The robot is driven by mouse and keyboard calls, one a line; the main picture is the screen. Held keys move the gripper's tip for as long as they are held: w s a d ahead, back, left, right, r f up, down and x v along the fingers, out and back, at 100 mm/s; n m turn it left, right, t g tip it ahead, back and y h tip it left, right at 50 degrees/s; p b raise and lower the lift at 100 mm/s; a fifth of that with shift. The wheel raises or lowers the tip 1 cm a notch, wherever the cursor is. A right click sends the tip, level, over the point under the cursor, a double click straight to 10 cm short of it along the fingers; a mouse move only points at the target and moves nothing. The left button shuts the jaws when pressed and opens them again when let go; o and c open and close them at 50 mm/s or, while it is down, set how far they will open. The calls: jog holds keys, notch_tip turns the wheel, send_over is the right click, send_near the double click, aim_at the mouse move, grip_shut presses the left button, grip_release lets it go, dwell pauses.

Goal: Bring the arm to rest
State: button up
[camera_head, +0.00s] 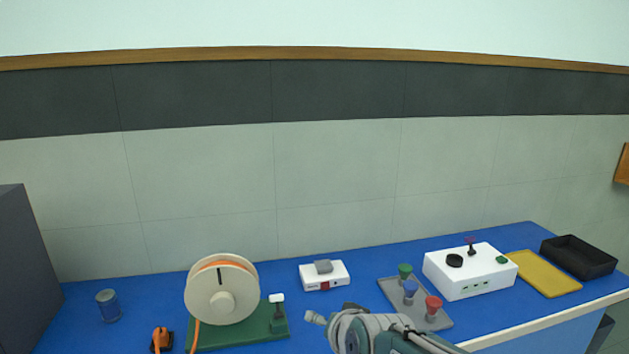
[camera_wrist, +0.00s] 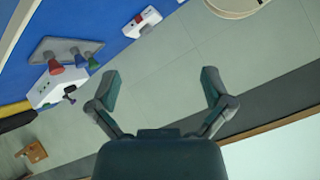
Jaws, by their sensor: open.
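My gripper (camera_wrist: 160,88) shows in the wrist view with its two fingers spread wide apart and nothing between them. Beyond the fingers lies the pale tiled wall, with the blue bench (camera_wrist: 105,20) toward the upper left. In the head view my arm (camera_head: 385,333) reaches in at the bottom centre, in front of the bench. The fingers cannot be made out there.

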jog(key=s+d+n+g+h, duration=0.1)
jog(key=s+d+g, duration=0.1)
jog(key=s+d, duration=0.4)
jog(key=s+d+n+g+h, duration=0.2)
jog(key=s+d, duration=0.4)
jog(key=s, duration=0.6)
jog(key=shift+d+f, duration=0.25)
jog(key=shift+d, duration=0.05)
